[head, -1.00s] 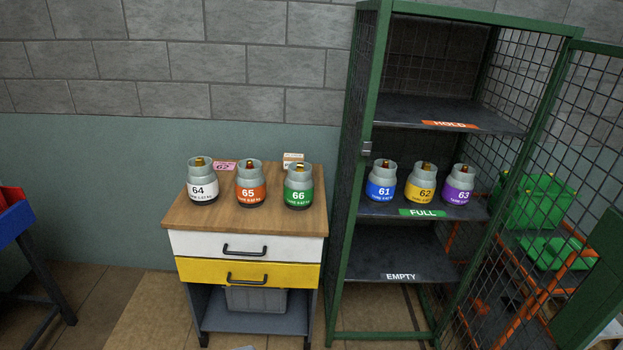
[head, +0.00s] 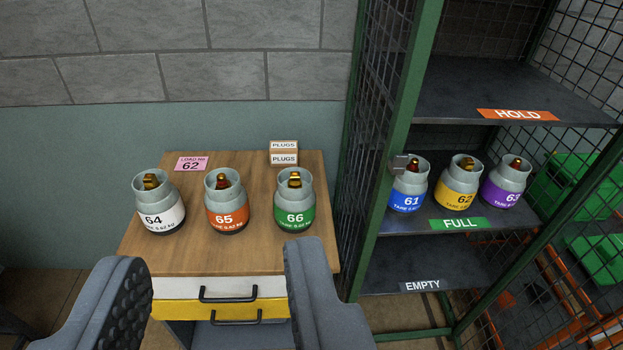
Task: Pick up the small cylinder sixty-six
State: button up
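The small cylinder sixty-six (head: 295,203) is grey with a green band and a brass valve inside its collar. It stands upright on the wooden top of the drawer cabinet (head: 185,253), at the right of a row of three. My gripper (head: 205,295) is open and empty, with its two dark fingers wide apart at the bottom of the view. It is apart from the cylinder, in front of it and a little to its left in the picture.
Cylinders 65 (head: 227,204) and 64 (head: 158,206) stand left of sixty-six. Small PLUGS boxes (head: 284,153) and a pink card (head: 191,163) lie behind. The green cage (head: 402,130) rises close at right, holding cylinders 61 (head: 408,188), 62 (head: 457,187) and 63 (head: 505,184).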

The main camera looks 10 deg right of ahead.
aim_at(295, 196)
jog(key=z, duration=0.1)
jog(key=i, duration=0.95)
jog(key=z, duration=0.15)
